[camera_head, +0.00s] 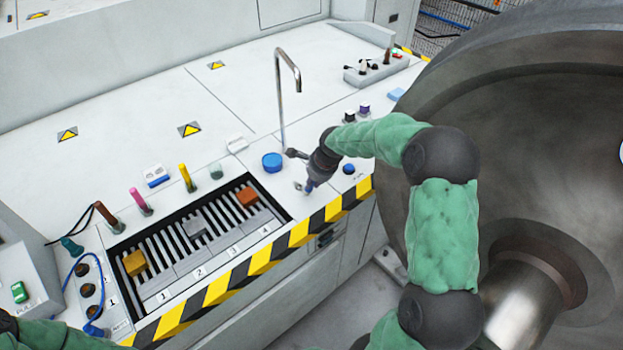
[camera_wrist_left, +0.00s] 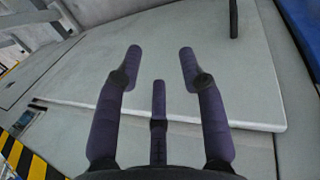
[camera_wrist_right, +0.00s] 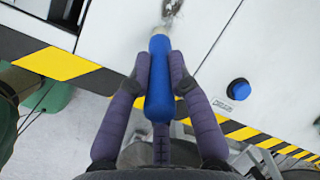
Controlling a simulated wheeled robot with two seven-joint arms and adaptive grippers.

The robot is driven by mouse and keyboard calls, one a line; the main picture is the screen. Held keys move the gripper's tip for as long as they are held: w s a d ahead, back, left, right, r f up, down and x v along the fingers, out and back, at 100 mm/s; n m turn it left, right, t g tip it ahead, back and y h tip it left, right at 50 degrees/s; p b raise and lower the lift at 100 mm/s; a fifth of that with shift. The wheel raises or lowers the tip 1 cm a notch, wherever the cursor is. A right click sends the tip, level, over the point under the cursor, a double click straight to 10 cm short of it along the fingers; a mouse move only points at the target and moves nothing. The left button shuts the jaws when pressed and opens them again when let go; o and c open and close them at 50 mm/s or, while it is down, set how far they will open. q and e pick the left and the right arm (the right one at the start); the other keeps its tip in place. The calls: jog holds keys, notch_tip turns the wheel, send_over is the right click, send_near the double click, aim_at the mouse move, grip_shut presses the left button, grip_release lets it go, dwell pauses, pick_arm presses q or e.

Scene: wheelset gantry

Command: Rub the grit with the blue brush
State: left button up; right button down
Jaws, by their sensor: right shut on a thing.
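The blue brush (camera_wrist_right: 160,85) is held lengthwise between the fingers of my right gripper (camera_wrist_right: 159,65), which is shut on its blue handle. In the head view my right gripper (camera_head: 310,180) is low over the white bench top, right of the slotted tray, and a bit of the blue brush shows below it. A small grey patch, perhaps the grit (camera_head: 299,187), lies beside the brush's end. In the right wrist view, grey matter shows at the brush's far end; I cannot tell bristles from grit there. My left gripper (camera_wrist_left: 160,55) is open and empty, above a pale panel.
The slotted tray (camera_head: 168,222) holds orange, grey and yellow blocks. A blue round lid (camera_head: 272,162), a bent metal pipe (camera_head: 281,100) and a blue button (camera_head: 348,169) surround my right gripper. A large steel wheel (camera_head: 540,130) fills the right. Striped edging (camera_head: 260,262) marks the bench front.

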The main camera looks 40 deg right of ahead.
jog(key=shift+w+a+f+p, duration=0.15)
jog(key=shift+w+p, duration=0.15)
jog(key=shift+w, duration=1.6)
jog(key=shift+w+a+p, duration=0.15)
jog(key=shift+w+p, duration=0.3)
jog(key=shift+w, duration=1.4)
jog(key=shift+r, duration=0.2)
jog(key=shift+r+p, duration=2.1)
jog(key=shift+r, duration=0.9)
notch_tip(320, 180, up, 3)
jog(key=shift+p, duration=1.05)
jog(key=shift+f, duration=0.1)
